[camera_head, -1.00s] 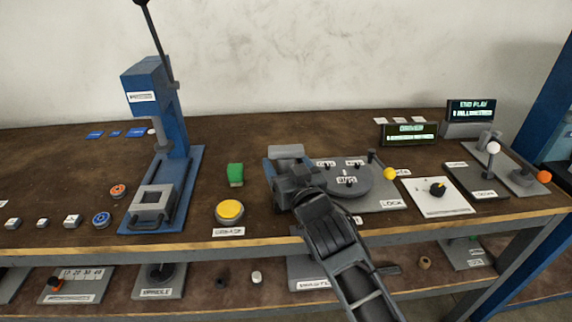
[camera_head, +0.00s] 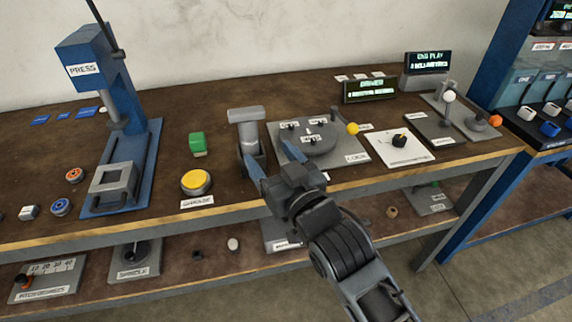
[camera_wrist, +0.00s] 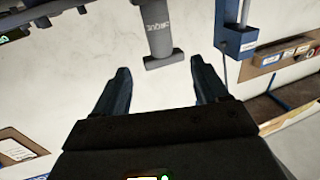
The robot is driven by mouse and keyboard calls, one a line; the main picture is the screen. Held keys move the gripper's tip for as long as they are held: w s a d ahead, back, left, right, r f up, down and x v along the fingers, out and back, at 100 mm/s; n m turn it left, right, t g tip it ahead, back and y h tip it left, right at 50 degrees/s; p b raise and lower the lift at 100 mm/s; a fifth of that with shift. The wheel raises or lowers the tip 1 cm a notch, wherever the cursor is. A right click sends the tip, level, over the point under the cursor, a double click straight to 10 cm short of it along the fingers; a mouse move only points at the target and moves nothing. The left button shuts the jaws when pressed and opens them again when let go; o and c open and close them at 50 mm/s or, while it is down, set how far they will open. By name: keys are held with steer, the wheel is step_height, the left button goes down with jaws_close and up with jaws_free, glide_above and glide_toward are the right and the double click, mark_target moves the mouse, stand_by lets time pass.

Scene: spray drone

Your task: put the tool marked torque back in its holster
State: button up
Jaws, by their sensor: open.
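A grey T-shaped tool (camera_head: 246,118), with a thick round shaft and a wide block across its top, stands upright at the bench's front middle. My gripper (camera_head: 264,152) is open and empty. In the wrist view its two fingers (camera_wrist: 159,65) point toward the tool, which lies ahead of the gap and apart from them. The tool's lower end is partly hidden by my gripper. I cannot identify a holster.
The blue press (camera_head: 88,75) stands at left. A yellow button (camera_head: 196,182) and a green block (camera_head: 198,143) are left of the tool. A grey round-plate fixture (camera_head: 312,142) with a yellow knob (camera_head: 353,129) sits close right. Levers and displays stand farther right.

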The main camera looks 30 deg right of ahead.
steer(key=shift+s, duration=0.1)
steer(key=s+a+f+g, duration=0.1)
steer(key=s+f, duration=0.2)
steer(key=s, duration=0.7)
steer(key=s+f+g, duration=0.1)
steer(key=s+f, duration=0.3)
steer(key=s, duration=0.6)
steer(key=s+r, duration=0.2)
steer(key=s, duration=0.7)
steer(key=s+d+r+g+y, duration=0.1)
steer(key=s+r, duration=0.2)
steer(key=s, duration=0.6)
steer(key=shift+d+n, duration=0.3)
